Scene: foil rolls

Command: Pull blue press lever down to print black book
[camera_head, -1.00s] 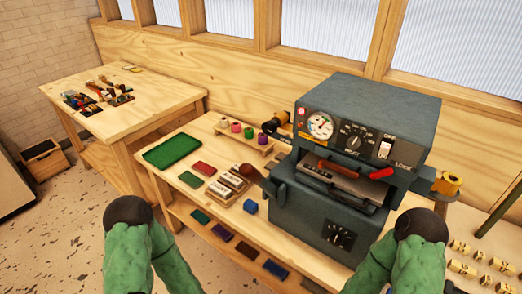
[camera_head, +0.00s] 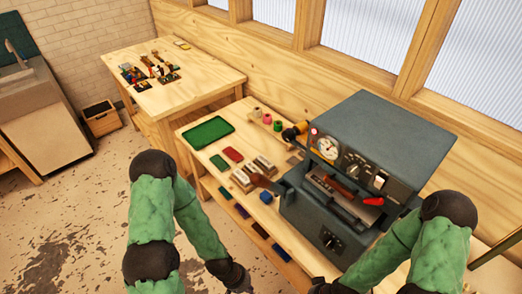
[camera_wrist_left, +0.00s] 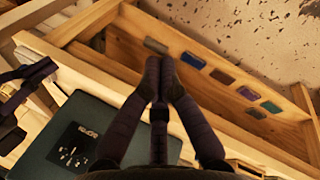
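The blue-grey press (camera_head: 385,130) stands on the wooden bench, with a gauge, knobs and a red-tipped part on its front. I cannot make out a black book; the press opening holds a pale plate with a red-brown bar (camera_head: 337,188). My left gripper (camera_wrist_left: 160,75) has its fingertips together, empty, over the bench's front side; it is low in the head view (camera_head: 240,284), apart from the lever. My right gripper (camera_head: 325,288) is mostly cut off at the bottom edge.
A green tray (camera_head: 208,132), a red block (camera_head: 233,154), type blocks (camera_head: 243,180) and a blue cube (camera_head: 266,197) lie left of the press. Several coloured books lie on the lower shelf (camera_wrist_left: 222,77). A second table (camera_head: 200,85) stands behind left.

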